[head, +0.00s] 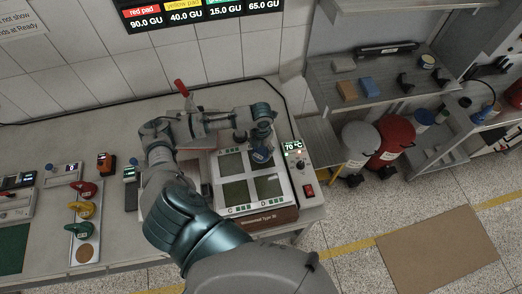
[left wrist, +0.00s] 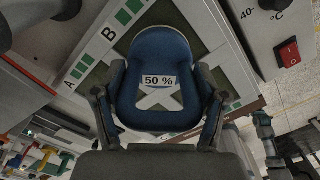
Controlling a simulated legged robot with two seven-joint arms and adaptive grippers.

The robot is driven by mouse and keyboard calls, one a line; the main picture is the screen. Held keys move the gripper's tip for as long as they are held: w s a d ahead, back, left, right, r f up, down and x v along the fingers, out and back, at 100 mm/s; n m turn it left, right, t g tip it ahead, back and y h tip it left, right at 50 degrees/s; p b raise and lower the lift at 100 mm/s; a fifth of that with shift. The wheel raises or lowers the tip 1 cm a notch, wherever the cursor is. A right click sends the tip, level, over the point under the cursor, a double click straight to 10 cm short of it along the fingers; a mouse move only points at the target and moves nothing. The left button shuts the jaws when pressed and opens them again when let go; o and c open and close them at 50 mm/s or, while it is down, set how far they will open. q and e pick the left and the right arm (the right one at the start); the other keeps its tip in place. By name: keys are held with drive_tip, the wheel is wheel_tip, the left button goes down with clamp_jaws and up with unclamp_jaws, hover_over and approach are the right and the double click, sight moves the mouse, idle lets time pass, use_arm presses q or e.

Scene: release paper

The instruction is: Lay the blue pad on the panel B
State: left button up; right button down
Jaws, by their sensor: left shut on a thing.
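The blue pad (left wrist: 160,85), marked "50 %", is between the fingers of my left gripper (left wrist: 158,110) in the left wrist view. In the head view the blue pad (head: 262,154) shows below my left gripper (head: 258,139), over the upper right of the device. Panel B (left wrist: 178,18) is a dark green square, partly hidden behind the pad, with the letter B beside it. Panel B is mostly covered in the head view. I cannot tell whether the pad touches it. My right gripper is not in view.
The device (head: 290,214) also has panels A (head: 231,165), C (head: 236,193) and D (head: 268,188), all bare. A tray (head: 87,250) with red, yellow and green pads stands left. A red-handled tool (head: 181,88) is behind my arm. Shelves (head: 330,95) stand right.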

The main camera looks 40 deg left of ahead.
use_arm(q)
wheel_tip(320, 180, down, 2)
drive_tip(key=shift+f, duration=0.25)
drive_tip(key=o, duration=1.8)
drive_tip(key=shift+s+d, duration=0.1)
drive_tip(key=shift+s, duration=0.05)
drive_tip(key=shift+r, duration=0.1)
wheel_tip(320, 180, up, 12)
drive_tip(key=shift+f, duration=0.1)
drive_tip(key=shift+f, duration=0.1)
